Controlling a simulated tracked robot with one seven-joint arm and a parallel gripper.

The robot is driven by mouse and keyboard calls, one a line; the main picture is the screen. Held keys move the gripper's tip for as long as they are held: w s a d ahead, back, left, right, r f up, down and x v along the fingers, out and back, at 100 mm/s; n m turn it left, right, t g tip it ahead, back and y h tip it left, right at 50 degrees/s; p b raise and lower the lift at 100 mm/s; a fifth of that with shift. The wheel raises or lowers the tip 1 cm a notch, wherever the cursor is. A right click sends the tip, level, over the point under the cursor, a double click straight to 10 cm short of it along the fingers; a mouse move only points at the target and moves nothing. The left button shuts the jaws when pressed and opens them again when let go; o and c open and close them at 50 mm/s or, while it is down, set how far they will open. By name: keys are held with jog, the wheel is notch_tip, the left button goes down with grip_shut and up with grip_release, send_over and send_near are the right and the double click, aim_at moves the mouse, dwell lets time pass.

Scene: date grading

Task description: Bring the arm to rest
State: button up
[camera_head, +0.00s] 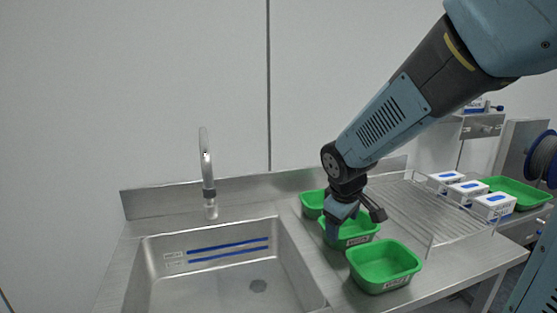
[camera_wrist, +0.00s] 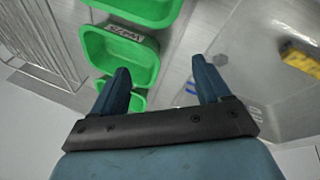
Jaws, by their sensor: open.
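My arm reaches in from the upper right in the head view. My gripper (camera_head: 354,219) is above the middle green tub (camera_head: 350,238), in front of the wall. In the wrist view my gripper (camera_wrist: 162,82) shows two blue fingers spread apart with nothing between them. The middle tub (camera_wrist: 95,43) lies beyond the left finger there, and looks empty where I can see into it. I cannot tell whether a fingertip touches the tub's rim.
A front tub (camera_head: 384,283) and a back tub (camera_head: 312,198) stand in the same row. The sink (camera_head: 215,262) with a tap (camera_head: 207,170) is left. A wire rack (camera_head: 425,205), white boxes (camera_head: 494,206) and a green tray (camera_head: 518,188) are right. A yellow item (camera_wrist: 299,57) lies in the sink.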

jog(key=s+d+r+m, duration=0.4)
jog(key=s+r, duration=0.2)
jog(key=s, duration=0.1)
jog(key=s+d+r+m+t+y, duration=0.1)
jog(key=s+d+r+m, duration=0.3)
jog(key=s, duration=0.4)
jog(key=shift+s+r+m, duration=0.15)
jog(key=shift+r+m, duration=0.15)
jog(key=shift+r, duration=0.55)
jog(key=shift+d, duration=0.1)
